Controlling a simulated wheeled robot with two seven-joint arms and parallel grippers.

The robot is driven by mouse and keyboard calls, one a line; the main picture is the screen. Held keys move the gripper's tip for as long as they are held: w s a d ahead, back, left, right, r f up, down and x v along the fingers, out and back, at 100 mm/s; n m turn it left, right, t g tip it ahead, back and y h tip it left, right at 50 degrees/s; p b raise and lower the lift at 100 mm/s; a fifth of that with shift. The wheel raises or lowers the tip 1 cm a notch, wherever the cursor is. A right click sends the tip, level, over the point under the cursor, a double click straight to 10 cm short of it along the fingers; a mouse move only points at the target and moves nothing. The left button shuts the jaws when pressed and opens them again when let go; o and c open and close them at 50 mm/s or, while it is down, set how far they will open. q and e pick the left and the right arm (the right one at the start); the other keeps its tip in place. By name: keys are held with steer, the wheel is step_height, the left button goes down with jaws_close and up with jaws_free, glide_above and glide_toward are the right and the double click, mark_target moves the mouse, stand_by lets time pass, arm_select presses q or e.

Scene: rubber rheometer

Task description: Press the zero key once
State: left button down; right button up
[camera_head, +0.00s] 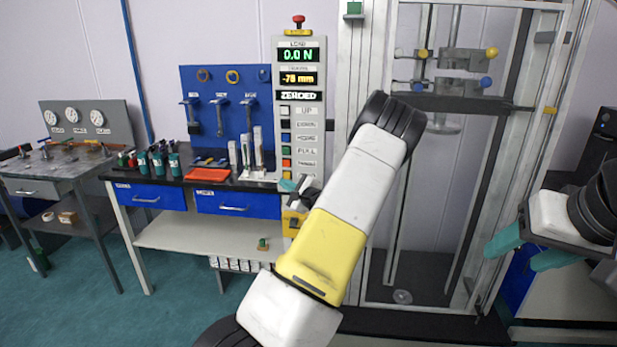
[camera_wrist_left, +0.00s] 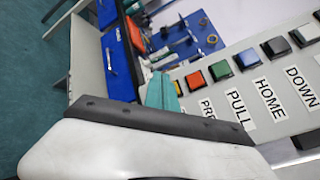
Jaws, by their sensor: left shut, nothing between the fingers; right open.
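The control panel (camera_head: 299,60) carries a column of keys. Its displays read 0.0 N and -78 mm, with a ZEROED line below. In the left wrist view I read DOWN, HOME, PULL and a label starting PR beside the black, blue, green and red keys. A yellow key (camera_wrist_left: 177,87) sits past the red key (camera_wrist_left: 194,80); its label is hidden, so I cannot confirm the zero key. My left gripper (camera_head: 287,185) is shut and empty at the panel's lower keys. Its teal fingertips (camera_wrist_left: 162,93) appear beside the yellow key; contact is unclear. My right gripper (camera_head: 527,252) is open and empty.
A red knob (camera_head: 298,21) tops the panel. A bench with blue drawers (camera_head: 236,203) and a tool board (camera_head: 228,92) stands left of it. The framed test machine (camera_head: 352,60) stands to the right, behind my left arm. Green floor lies open at lower left.

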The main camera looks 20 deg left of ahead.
arm_select(q)
steer(key=shift+s+d, duration=0.2)
steer(key=shift+s, duration=0.55)
steer(key=shift+s+d, duration=0.15)
steer(key=shift+s, duration=0.55)
steer(key=s+d+r+n+g+h, duration=0.25)
steer(key=s+n+g, duration=0.2)
steer(key=s, duration=0.45)
steer(key=s+d+r+n+g+h, duration=0.1)
steer(key=s+r+n+g+h, duration=0.25)
steer(key=s+n, duration=0.45)
steer(key=s+d+r+t+h, duration=0.1)
steer(key=s+d+r+h, duration=0.2)
steer(key=s+d, duration=0.2)
steer(key=s+d+r+n+t+h, duration=0.1)
steer(key=s+d+r+h, duration=0.3)
steer(key=d, duration=0.6)
steer(key=s+d+r+t+h, duration=0.3)
steer(key=s+d+h, duration=0.1)
steer(key=s+d, duration=0.3)
steer(key=shift+s+d+r, duration=0.3)
steer(key=shift+s+r, duration=0.05)
